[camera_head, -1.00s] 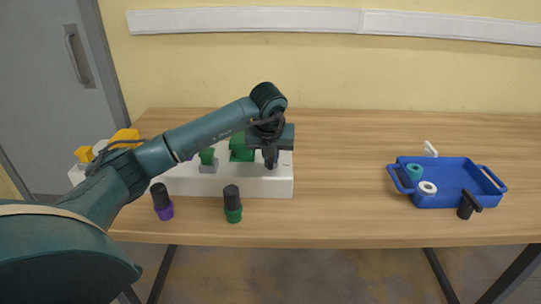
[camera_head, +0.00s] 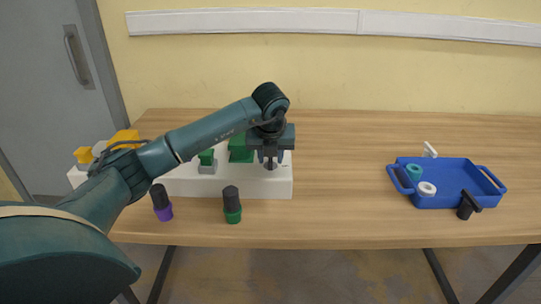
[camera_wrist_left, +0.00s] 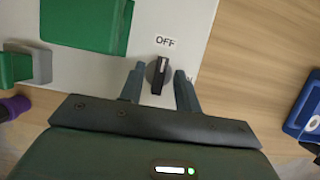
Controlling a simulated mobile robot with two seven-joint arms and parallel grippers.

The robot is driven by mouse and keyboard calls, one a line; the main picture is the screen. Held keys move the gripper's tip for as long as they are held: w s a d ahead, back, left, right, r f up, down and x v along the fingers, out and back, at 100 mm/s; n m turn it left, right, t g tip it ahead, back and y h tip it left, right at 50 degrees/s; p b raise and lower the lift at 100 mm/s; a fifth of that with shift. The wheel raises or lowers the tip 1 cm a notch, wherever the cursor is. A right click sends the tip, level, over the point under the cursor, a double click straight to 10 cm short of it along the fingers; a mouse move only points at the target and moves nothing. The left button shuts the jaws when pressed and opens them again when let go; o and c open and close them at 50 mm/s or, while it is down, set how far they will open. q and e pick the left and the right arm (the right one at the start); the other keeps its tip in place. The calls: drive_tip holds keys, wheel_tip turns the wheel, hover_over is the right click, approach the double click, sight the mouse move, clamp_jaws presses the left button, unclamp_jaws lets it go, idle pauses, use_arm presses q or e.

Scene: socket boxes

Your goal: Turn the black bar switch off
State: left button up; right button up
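The black bar switch (camera_wrist_left: 158,75) sits on the white box (camera_wrist_left: 206,14), which also shows in the head view (camera_head: 215,186). Its bar, with a pale line on it, lies nearly upright in the left wrist picture, one end toward the "OFF" label (camera_wrist_left: 166,41). A second label is mostly hidden behind the right finger. My left gripper (camera_wrist_left: 160,88) is open, with a finger on each side of the switch; I cannot tell whether they touch it. In the head view my left gripper (camera_head: 270,160) is over the box's right end. My right gripper is not in view.
Green parts (camera_head: 241,150) stand on the box, left of the gripper. A purple-and-black peg (camera_head: 161,202) and a green-and-black peg (camera_head: 232,204) stand in front. A blue tray (camera_head: 452,203) is at the right. The table (camera_head: 340,170) between is clear.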

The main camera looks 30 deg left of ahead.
use_arm(q)
drive_tip(key=v, duration=1.3)
drive_tip(key=shift+r, duration=0.1)
